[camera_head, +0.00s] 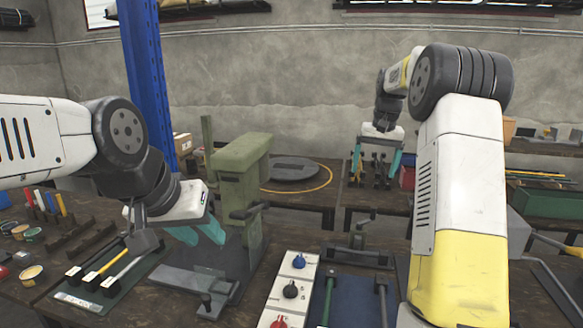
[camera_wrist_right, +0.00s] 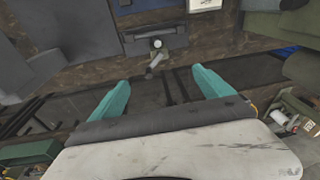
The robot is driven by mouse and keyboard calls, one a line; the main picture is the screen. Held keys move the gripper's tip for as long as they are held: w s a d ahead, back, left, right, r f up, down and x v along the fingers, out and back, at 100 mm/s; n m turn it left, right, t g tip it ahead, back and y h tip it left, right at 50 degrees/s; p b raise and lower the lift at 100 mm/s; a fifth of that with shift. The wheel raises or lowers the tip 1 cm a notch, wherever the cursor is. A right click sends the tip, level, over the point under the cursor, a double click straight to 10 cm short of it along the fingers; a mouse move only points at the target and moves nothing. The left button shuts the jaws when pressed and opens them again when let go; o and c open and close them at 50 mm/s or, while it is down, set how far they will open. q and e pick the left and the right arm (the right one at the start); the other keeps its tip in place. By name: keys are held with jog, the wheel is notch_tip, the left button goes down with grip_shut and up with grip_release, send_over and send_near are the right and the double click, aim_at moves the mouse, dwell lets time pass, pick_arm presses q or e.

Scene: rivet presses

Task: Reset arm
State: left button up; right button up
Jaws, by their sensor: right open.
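My left gripper (camera_head: 207,240) hangs in front of the green rivet press (camera_head: 241,180), left of the middle of the head view. Its teal fingers stand apart with nothing visible between them. My right arm reaches up and forward. My right gripper (camera_head: 374,178) points down beyond the bench's far side, over the back area. It is open and empty. Its two teal fingers also show wide apart in the right wrist view (camera_wrist_right: 160,80).
A control panel (camera_head: 290,291) with blue, black and red knobs lies at the front middle. A tool tray (camera_head: 103,287) lies at left. A blue post (camera_head: 148,80) stands behind the left arm. A round dark plate (camera_head: 291,172) lies on the back bench.

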jog(key=s+a+r+t, duration=0.1)
jog(key=s+a+r, duration=0.15)
jog(key=s, duration=0.25)
jog(key=s+a+r+t, duration=0.1)
jog(key=s+a+r, duration=0.1)
jog(key=s+r, duration=0.3)
jog(key=s+a+f+n, duration=0.1)
jog(key=s+a+f, duration=0.1)
jog(key=s, duration=0.6)
jog(key=s+a+f+n+t+y, duration=0.1)
jog(key=s+a+f, duration=0.1)
jog(key=s, duration=0.7)
jog(key=s+a+f+t, duration=0.1)
jog(key=s+a, duration=0.2)
jog(key=s, duration=0.5)
jog(key=shift+s+a+f+n+y, duration=0.2)
jog(key=shift+a+f+n+y, duration=0.1)
jog(key=shift+a+f+n, duration=0.1)
